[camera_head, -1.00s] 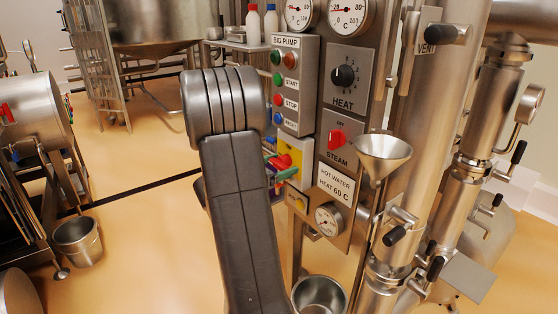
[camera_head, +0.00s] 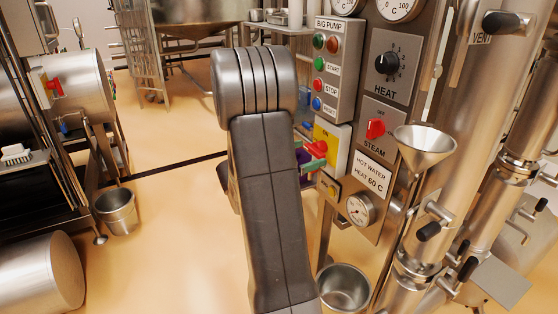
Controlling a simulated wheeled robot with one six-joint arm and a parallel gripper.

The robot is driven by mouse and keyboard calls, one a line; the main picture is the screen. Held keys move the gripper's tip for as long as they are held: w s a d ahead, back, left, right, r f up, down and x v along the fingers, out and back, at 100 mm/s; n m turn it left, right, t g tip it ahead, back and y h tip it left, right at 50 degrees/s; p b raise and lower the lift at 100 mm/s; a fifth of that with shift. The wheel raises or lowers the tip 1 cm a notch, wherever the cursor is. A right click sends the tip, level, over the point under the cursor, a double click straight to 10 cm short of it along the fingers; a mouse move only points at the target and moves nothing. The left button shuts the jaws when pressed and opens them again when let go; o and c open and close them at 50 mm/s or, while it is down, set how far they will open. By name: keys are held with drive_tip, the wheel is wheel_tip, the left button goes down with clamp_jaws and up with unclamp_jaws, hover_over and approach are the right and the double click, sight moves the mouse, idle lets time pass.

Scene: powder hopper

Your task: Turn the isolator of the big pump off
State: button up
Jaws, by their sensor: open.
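The big pump isolator is a yellow plate (camera_head: 335,154) with a red handle (camera_head: 316,149). It sits below the BIG PUMP button panel (camera_head: 346,66), and "ON" shows at its top. My dark grey arm stands in front of its left side and hides part of the area there.
Right of the isolator are a red STEAM switch (camera_head: 375,129), a HEAT dial (camera_head: 387,63) and a steel funnel (camera_head: 425,146). A steel pot (camera_head: 345,289) is below. Another red handle (camera_head: 54,84) is at far left. Open floor (camera_head: 170,240) lies left of my arm.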

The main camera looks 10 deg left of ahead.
sight(312, 152)
drive_tip(key=p+v, duration=0.1)
drive_tip(key=v, duration=0.9)
drive_tip(key=shift+a, duration=0.2)
drive_tip(key=shift+d, duration=0.1)
drive_tip(key=b+x, duration=0.1)
drive_tip(key=x, duration=1.2)
drive_tip(key=shift+w+d+b, duration=0.15)
drive_tip(key=shift+d+b, duration=0.15)
